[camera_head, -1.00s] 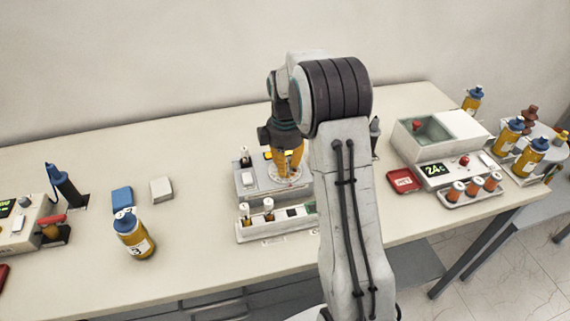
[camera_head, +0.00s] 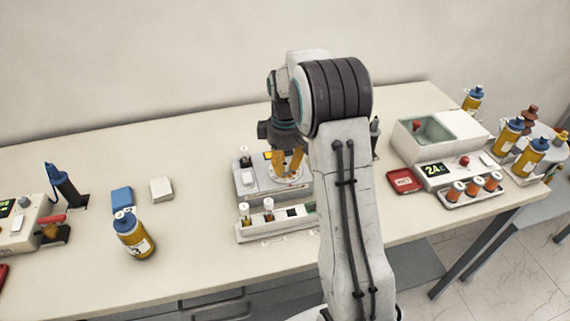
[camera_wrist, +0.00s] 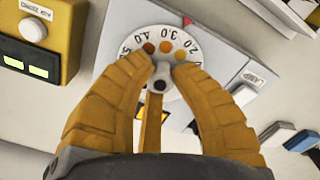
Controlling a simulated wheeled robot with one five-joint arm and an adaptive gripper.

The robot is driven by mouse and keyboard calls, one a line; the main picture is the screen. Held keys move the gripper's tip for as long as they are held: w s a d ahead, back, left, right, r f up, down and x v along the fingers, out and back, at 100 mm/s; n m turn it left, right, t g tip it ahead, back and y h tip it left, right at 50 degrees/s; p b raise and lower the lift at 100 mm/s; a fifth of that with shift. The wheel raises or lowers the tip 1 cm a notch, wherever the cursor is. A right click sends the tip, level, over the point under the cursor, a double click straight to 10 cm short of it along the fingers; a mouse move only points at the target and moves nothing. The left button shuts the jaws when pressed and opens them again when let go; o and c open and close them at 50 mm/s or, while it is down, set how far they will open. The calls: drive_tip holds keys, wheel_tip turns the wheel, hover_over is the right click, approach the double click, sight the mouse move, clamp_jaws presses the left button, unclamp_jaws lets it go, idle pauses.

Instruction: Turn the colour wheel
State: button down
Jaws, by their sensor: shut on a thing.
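The colour wheel (camera_wrist: 141,46) is a round white dial in the wrist view, with numbers and amber to brown dots around a grey centre knob (camera_wrist: 162,68). My gripper (camera_wrist: 161,72) has yellow ribbed fingers, and their tips are closed on the knob from both sides. In the head view, my gripper (camera_head: 288,164) points down onto the wheel (camera_head: 290,180) on the grey comparator box (camera_head: 245,180). The lower part of the wheel is hidden behind the fingers in the wrist view.
A vial rack (camera_head: 285,228) stands in front of the box. A numbered yellow bottle (camera_head: 135,238) and a blue block (camera_head: 122,198) are at left. A bath with a red-knobbed panel (camera_head: 437,176) is at right. My arm hides part of the bench.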

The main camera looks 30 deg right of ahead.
sight(285, 164)
drive_tip(key=shift+s+f+m, duration=0.1)
drive_tip(key=shift+f+m, duration=0.05)
drive_tip(key=shift+m, duration=1.15)
drive_tip(key=c, duration=1.1)
unclamp_jaws()
drive_tip(key=shift+o, duration=0.2)
wheel_tip(285, 164, up, 12)
